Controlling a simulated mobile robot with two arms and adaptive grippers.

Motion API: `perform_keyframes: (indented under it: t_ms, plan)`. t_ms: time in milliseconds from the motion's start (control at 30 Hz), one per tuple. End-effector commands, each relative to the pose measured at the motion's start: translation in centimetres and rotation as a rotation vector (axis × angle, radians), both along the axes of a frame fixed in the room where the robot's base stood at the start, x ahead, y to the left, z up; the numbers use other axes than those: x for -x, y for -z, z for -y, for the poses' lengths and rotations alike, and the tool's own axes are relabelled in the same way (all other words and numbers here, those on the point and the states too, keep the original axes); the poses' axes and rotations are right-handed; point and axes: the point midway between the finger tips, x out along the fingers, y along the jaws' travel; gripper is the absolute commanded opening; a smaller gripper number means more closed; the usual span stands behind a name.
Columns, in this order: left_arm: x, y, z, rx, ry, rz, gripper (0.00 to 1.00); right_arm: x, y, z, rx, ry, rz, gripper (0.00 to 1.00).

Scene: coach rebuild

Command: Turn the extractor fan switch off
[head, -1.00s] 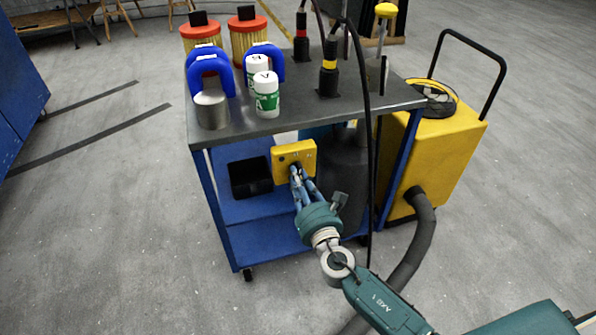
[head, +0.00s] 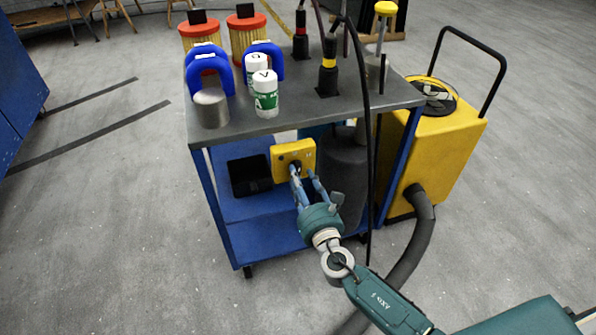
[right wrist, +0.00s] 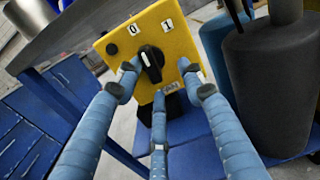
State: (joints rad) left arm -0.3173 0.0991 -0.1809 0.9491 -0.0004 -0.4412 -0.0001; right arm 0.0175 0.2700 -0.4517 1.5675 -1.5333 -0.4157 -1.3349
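The extractor fan switch is a yellow box (head: 281,160) under the front edge of the cart top. In the right wrist view the yellow box (right wrist: 112,62) carries a black rotary knob (right wrist: 151,64) between 0 and 1 labels. The knob's white line points up and left, toward the 0. My right gripper (head: 302,174) is at the box face. Its blue fingers (right wrist: 160,73) are open around the knob; the left finger is close against it, the right finger stands clear. Whether the left finger touches cannot be told. My left gripper is out of view.
The blue cart's grey top (head: 232,130) holds bottles, blue clamps and filters. A black cable (head: 370,190) hangs right of the switch. A dark cylinder (right wrist: 268,75) stands close right of the fingers. A yellow extractor (head: 450,145) with a hose (head: 416,240) stands at right.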

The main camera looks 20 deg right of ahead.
Motion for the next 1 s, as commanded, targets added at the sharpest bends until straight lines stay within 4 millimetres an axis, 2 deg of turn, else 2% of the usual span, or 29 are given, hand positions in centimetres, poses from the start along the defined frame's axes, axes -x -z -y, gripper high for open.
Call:
perform_keyframes:
  t_ms: [33, 500, 1000]
  plan:
    - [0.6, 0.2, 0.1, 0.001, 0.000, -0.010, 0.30, -0.2, -0.2, 0.4, 0.000, 0.009, 0.005, 0.38]
    - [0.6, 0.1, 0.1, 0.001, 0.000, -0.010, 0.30, 0.0, -0.6, 0.0, -0.001, 0.001, 0.009, 0.38]
    - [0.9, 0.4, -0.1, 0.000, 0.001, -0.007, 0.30, 4.9, -0.5, -0.1, -0.001, -0.004, 0.008, 0.38]
